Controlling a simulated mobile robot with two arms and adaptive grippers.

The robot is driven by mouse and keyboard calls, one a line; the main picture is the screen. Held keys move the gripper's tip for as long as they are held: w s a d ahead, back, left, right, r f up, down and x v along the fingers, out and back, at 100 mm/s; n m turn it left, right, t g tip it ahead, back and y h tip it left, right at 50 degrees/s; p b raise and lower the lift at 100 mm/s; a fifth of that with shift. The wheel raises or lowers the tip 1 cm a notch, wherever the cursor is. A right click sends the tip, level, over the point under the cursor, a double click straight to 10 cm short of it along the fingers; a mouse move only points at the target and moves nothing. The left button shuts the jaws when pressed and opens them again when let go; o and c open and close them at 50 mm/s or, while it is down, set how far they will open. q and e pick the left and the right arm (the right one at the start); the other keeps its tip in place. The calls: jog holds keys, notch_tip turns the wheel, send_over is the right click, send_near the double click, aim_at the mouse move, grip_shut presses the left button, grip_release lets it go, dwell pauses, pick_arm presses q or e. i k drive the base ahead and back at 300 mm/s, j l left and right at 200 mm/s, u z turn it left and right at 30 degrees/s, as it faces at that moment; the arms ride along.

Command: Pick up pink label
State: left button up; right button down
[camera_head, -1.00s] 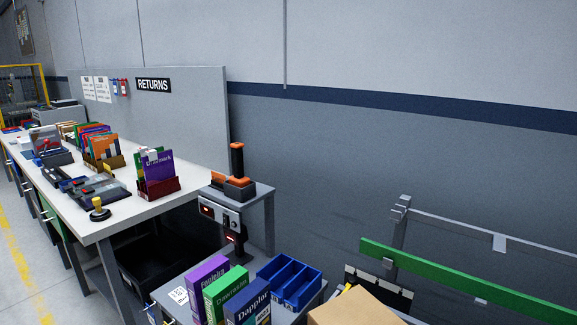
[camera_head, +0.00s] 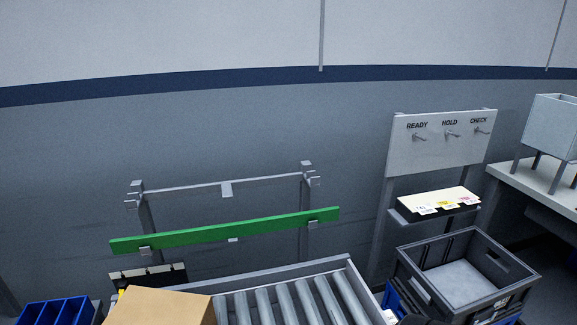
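The pink label (camera_head: 467,199) lies at the right end of a small shelf (camera_head: 408,216) under a grey hook board. A yellow label (camera_head: 447,205) and a white label (camera_head: 426,209) lie to its left in the same row. The print on the labels is too small to read. Neither of my grippers shows in the head view.
The board (camera_head: 440,142) has hooks marked READY, HOLD and CHECK. A grey crate (camera_head: 415,285) stands in front of the shelf. A roller conveyor (camera_head: 285,305), a cardboard box (camera_head: 160,307) and a green rail (camera_head: 225,232) are to the left. A bench (camera_head: 535,185) is at right.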

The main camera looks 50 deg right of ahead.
aim_at(470, 200)
jog(key=z, duration=2.85)
